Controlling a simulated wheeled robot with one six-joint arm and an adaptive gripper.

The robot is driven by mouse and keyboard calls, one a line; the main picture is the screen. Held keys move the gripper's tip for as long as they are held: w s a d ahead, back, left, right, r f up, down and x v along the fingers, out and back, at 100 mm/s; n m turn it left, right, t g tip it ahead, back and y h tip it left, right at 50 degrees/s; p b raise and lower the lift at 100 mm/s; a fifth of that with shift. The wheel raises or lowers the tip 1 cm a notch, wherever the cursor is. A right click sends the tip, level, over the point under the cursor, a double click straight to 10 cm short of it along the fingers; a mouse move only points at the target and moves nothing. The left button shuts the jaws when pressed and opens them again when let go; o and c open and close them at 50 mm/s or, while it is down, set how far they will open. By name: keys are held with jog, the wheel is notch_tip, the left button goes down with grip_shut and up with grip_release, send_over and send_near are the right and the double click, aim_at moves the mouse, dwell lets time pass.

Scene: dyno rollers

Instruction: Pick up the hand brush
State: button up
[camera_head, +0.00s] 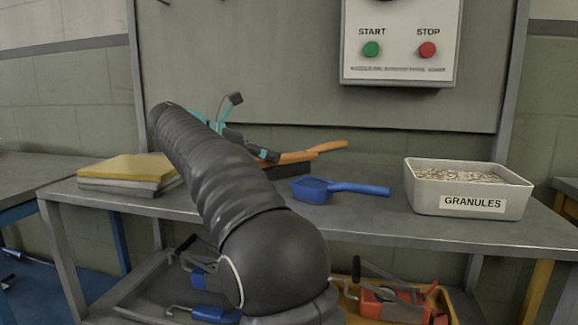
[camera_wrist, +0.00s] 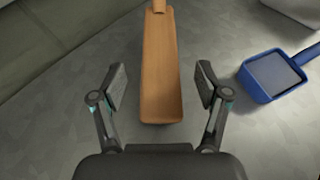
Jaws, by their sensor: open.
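The hand brush (camera_head: 300,155) lies on the grey bench top, with an orange-brown wooden body and handle and dark bristles below it at the left. My arm hides part of it in the head view. In the wrist view the brush's wooden body (camera_wrist: 161,75) runs from the top edge to the middle, its near end rounded. My gripper (camera_wrist: 160,85) is open, one finger on each side of that near end, with gaps on both sides and nothing held. The gripper also shows in the head view (camera_head: 252,128), over the brush's left end.
A blue scoop (camera_head: 312,191) lies just in front of the brush, right of my gripper in the wrist view (camera_wrist: 272,80). A granules tub (camera_head: 432,202) stands at the right. Yellow and grey pads (camera_head: 125,168) lie at the left. A START/STOP panel (camera_head: 400,70) hangs behind.

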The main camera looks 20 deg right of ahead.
aim_at(282, 156)
jog(key=shift+b+x, duration=0.3)
jog(key=shift+x, duration=2.35)
jog(key=shift+r, duration=0.1)
grip_shut()
jog(key=shift+r, duration=0.1)
